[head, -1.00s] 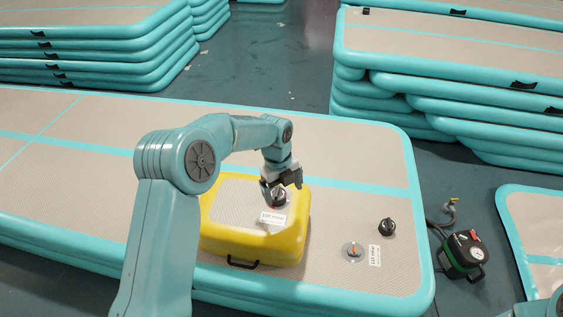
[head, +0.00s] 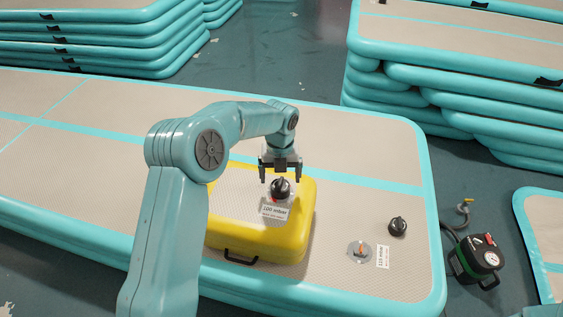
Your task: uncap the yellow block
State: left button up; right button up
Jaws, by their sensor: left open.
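The yellow block (head: 302,228) lies on the beige and teal inflatable track (head: 380,160), with a black handle on its near side. A black cap (head: 280,188) sits on its top, behind a small printed label (head: 275,211). My left gripper (head: 280,177) is open, pointing down just above and around the top of the cap, with one finger to each side. I cannot tell if the fingers touch the cap. My right gripper is out of view.
A loose black cap (head: 397,226) lies on the track to the right, near an uncapped valve (head: 360,251) with a label (head: 383,257). A black and green pump (head: 478,259) stands on the floor at right. Stacked tracks (head: 470,65) stand behind.

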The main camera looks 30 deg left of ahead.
aim_at(280, 183)
pick_arm(q)
notch_tip(280, 183, down, 6)
jog(key=shift+r+b, duration=0.15)
jog(key=shift+b, duration=0.3)
jog(key=c, duration=1.1)
jog(key=shift+o, duration=0.2)
jog(key=shift+r, duration=0.1)
jog(key=shift+r+m+p, duration=0.1)
jog(key=shift+m+p, duration=0.55)
jog(key=shift+m, duration=0.15)
jog(key=m+p, duration=0.1)
jog(key=m, duration=0.1)
jog(key=shift+a+m, duration=0.1)
jog(key=shift+m, duration=0.7)
jog(key=n, duration=0.5)
jog(key=shift+f, duration=0.2)
jog(key=shift+c, duration=0.2)
